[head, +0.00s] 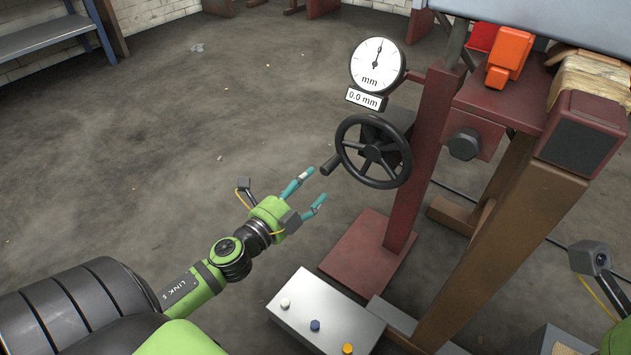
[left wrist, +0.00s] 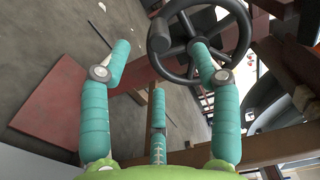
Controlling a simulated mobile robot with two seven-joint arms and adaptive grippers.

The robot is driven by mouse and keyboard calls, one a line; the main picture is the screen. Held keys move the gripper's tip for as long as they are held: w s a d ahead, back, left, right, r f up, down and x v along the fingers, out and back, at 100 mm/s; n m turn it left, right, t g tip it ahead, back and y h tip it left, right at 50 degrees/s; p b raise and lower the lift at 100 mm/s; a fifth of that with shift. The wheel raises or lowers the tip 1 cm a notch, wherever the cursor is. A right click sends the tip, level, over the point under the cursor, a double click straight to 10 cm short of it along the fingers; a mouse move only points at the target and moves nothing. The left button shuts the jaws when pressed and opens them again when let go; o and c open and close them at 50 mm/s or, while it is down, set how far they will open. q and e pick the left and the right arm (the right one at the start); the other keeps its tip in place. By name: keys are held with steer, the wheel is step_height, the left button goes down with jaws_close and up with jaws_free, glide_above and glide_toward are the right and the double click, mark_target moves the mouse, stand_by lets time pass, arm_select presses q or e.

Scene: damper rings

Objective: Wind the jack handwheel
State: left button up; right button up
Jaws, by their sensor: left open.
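The black jack handwheel (head: 373,150) is mounted on a dark red post, with a crank knob (head: 331,165) sticking out at its lower left rim. A round dial marked mm (head: 377,65) stands above it, with a readout (head: 366,99) showing 0.0 mm. My left gripper (head: 308,188) is open and empty, just below and left of the knob, apart from it in the head view. In the left wrist view the handwheel (left wrist: 236,38) is beyond the fingers, and one finger overlaps it. My right gripper is not clearly seen; only part of my right arm shows at the lower right.
A grey box with white, blue and yellow buttons (head: 303,325) stands below the gripper. A dark red base plate (head: 352,262) lies under the post. Wooden and red beams with an orange block (head: 509,55) crowd the right.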

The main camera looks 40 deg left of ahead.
mark_target(324, 172)
arm_select(q)
steer(key=w, duration=0.8)
steer(key=shift+w+d, duration=0.15)
steer(key=shift+w, duration=0.35)
steer(key=c, duration=0.3)
jaws_close()
